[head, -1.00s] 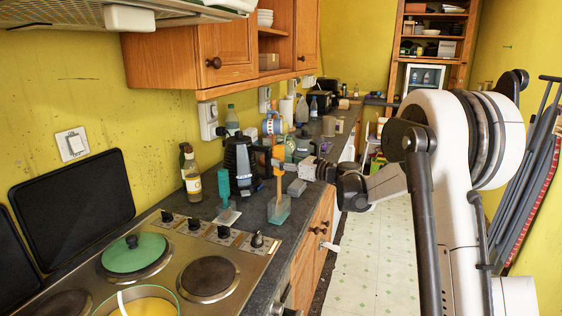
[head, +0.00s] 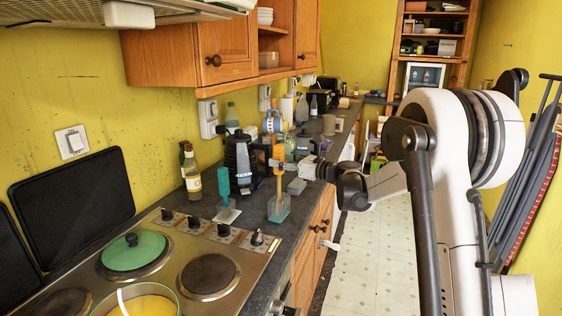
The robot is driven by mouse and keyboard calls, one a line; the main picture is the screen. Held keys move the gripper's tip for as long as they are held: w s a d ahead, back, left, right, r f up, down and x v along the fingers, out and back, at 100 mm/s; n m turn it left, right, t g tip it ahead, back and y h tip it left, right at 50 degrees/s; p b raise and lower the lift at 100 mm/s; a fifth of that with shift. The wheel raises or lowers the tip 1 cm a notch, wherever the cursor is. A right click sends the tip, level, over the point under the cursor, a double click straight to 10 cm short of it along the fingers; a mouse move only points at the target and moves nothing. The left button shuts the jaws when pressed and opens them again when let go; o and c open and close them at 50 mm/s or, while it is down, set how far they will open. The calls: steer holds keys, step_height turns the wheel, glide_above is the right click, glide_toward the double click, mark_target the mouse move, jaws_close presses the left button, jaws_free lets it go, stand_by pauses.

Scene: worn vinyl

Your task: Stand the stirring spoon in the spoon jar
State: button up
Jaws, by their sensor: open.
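The orange stirring spoon (head: 279,188) stands about upright, with its broad end up and its thin lower part inside the spoon jar. The spoon jar (head: 279,211) is a see-through teal container on the dark counter, near the front edge beside the hob. My gripper (head: 277,164) reaches in from the right at the height of the spoon's upper part, above the jar. Its jaws are open, close to the spoon; whether a finger touches it is too small to tell.
A teal object (head: 222,185) stands on a pale mat left of the jar. Bottles (head: 192,175) stand by the wall, and a black appliance (head: 238,155) is behind. The hob (head: 208,276) holds a green-lidded pan (head: 134,254) and a pot of yellow liquid (head: 150,303).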

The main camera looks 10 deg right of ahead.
steer(key=v, duration=1.2)
steer(key=shift+r, duration=0.1)
stand_by(0.4)
steer(key=s+a+n+g+h, duration=0.25)
steer(key=s+a+n, duration=0.35)
steer(key=s, duration=0.3)
steer(key=s+a+n+g+h, duration=0.25)
steer(key=s+a+n, duration=0.35)
steer(key=s, duration=0.3)
steer(key=s+d+f+n+h, duration=0.1)
steer(key=s+f+n+h, duration=0.2)
steer(key=s+n, duration=0.4)
steer(key=s+d+f+n+h, duration=0.2)
steer(key=s+n, duration=0.6)
steer(key=s, duration=0.9)
step_height(320, 180, down, 2)
steer(key=h, duration=0.2)
steer(key=shift+s+f+g+h, duration=0.2)
steer(key=shift+s+g+h, duration=0.1)
steer(key=shift+g, duration=0.1)
